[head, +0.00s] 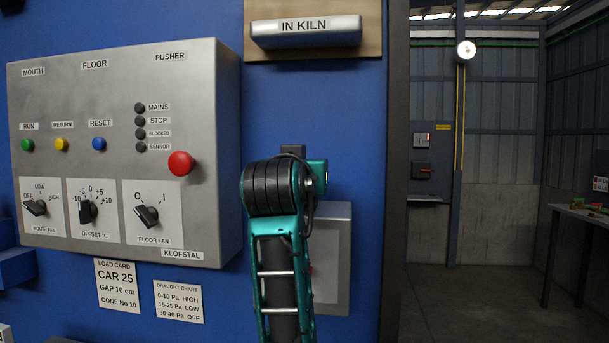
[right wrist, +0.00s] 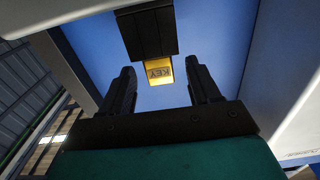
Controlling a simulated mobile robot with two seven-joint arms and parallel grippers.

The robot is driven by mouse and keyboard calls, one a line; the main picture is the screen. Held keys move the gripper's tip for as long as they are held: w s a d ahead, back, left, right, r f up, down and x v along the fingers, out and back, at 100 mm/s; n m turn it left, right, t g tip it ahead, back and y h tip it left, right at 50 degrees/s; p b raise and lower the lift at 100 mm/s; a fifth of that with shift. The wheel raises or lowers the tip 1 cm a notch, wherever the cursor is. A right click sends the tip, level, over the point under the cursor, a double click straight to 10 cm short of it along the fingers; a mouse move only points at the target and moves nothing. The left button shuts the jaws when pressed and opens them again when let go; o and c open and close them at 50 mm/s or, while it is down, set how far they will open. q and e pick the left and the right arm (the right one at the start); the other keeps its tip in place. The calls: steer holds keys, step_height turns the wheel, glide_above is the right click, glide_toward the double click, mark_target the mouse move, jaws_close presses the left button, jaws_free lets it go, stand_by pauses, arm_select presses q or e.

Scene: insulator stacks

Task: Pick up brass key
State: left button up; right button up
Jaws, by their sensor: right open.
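In the right wrist view, my right gripper (right wrist: 160,66) is open, with one dark finger on each side of a gap. Beyond the gap is a small yellow piece marked KEY (right wrist: 159,72), seen upside down below a dark block (right wrist: 147,33) against the blue wall. Nothing is visibly gripped. I cannot make out a separate brass key shape, nor tell whether the yellow piece is the key or its label. In the head view my right arm reaches to the blue wall, and its own wrist hides the gripper fingers and the key spot. My left gripper is not in view.
A grey control panel (head: 120,185) with knobs and a red button is left of my arm. A grey box (head: 331,262) is partly behind my arm. An IN KILN sign (head: 305,29) is above. Open floor (head: 455,300) and a table (head: 585,213) lie to the right.

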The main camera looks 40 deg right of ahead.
steer(key=shift+x, duration=1.15)
steer(key=c, duration=1.1)
steer(key=shift+r, duration=0.15)
